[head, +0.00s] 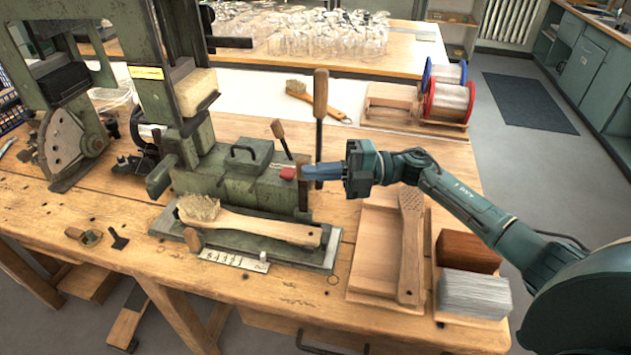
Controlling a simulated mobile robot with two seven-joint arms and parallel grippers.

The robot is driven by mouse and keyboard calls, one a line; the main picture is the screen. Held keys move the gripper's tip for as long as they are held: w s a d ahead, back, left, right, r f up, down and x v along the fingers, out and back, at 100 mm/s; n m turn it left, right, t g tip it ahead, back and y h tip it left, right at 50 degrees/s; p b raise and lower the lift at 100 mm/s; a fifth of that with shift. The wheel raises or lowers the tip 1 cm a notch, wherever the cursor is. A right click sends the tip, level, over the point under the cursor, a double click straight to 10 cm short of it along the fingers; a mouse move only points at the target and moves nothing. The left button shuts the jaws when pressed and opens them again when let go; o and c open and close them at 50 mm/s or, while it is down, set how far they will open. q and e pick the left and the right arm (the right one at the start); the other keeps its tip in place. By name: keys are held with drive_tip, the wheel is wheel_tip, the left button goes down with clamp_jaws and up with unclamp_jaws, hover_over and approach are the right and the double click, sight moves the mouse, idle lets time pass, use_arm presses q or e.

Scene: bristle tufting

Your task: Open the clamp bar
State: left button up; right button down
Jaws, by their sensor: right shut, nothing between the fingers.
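A green tufting machine (235,180) stands on the wooden bench. It has a red button (288,173) on its right side, a tall lever with a wooden grip (320,95) and a shorter wooden-handled lever (278,129). I cannot tell which part is the clamp bar. A wooden brush (255,224) with a pale bristle tuft lies along the machine's front bed. My right gripper (307,172) is shut and empty, pointing left. Its tips are beside the red button, in front of the tall lever's lower part; whether they touch anything is unclear. My left gripper is out of view.
A wooden tray (377,275) with a bare brush body (410,245) lies right of the machine. Wire spools (449,100) and another brush (318,101) are at the back.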

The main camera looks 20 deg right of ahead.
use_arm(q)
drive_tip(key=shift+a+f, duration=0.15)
use_arm(e)
drive_tip(key=shift+w+d, duration=0.15)
drive_tip(key=shift+w, duration=0.05)
drive_tip(key=shift+d, duration=0.1)
idle(0.3)
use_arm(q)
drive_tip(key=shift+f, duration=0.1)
